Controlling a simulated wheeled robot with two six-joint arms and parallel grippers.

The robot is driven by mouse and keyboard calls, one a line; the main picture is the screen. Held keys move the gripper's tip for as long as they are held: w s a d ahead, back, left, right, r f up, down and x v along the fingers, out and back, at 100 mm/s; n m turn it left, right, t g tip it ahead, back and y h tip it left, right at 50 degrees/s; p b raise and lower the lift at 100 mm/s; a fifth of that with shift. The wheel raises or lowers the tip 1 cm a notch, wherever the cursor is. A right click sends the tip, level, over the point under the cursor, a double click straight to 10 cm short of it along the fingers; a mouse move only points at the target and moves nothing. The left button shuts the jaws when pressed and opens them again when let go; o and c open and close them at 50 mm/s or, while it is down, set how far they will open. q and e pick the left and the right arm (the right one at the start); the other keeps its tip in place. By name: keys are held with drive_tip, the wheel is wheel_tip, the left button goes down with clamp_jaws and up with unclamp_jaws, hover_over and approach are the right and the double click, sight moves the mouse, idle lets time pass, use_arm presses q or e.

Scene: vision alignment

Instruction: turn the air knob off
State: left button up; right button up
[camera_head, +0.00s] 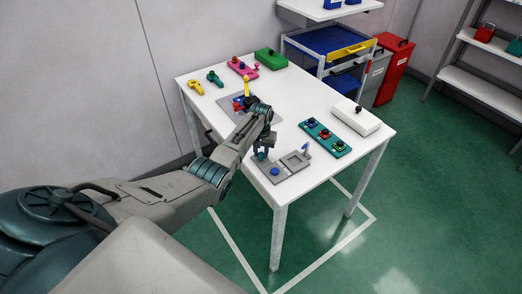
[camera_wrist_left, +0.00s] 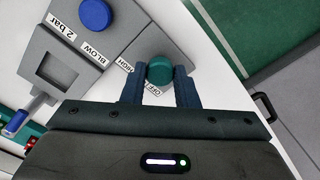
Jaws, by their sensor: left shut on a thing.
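The teal air knob (camera_wrist_left: 159,69) sits on a grey panel (camera_wrist_left: 122,38) in the left wrist view, with labels reading HIGH and OFF beside it. My left gripper (camera_wrist_left: 160,76) has one finger on each side of the knob and is shut on it. In the head view my left gripper (camera_head: 261,156) reaches down to the left part of the grey panel (camera_head: 296,171) at the table's front edge, and hides most of the knob there. Which mark the knob points to cannot be told. My right gripper is in neither view.
A blue button (camera_wrist_left: 94,14) marked BLOW and a 2 bar label are on the same panel. A teal board with knobs (camera_head: 325,138) and a white box (camera_head: 356,117) stand to the right on the white table (camera_head: 305,95). Yellow and teal pieces lie at the back left.

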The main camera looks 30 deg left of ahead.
sight(261, 154)
use_arm(q)
drive_tip(key=shift+w+n, duration=0.1)
drive_tip(key=shift+n, duration=0.3)
drive_tip(key=shift+r, duration=0.1)
drive_tip(key=o, duration=1)
wheel_tip(261, 154, up, 11)
drive_tip(key=b, duration=0.2)
drive_tip(key=shift+f, duration=0.2)
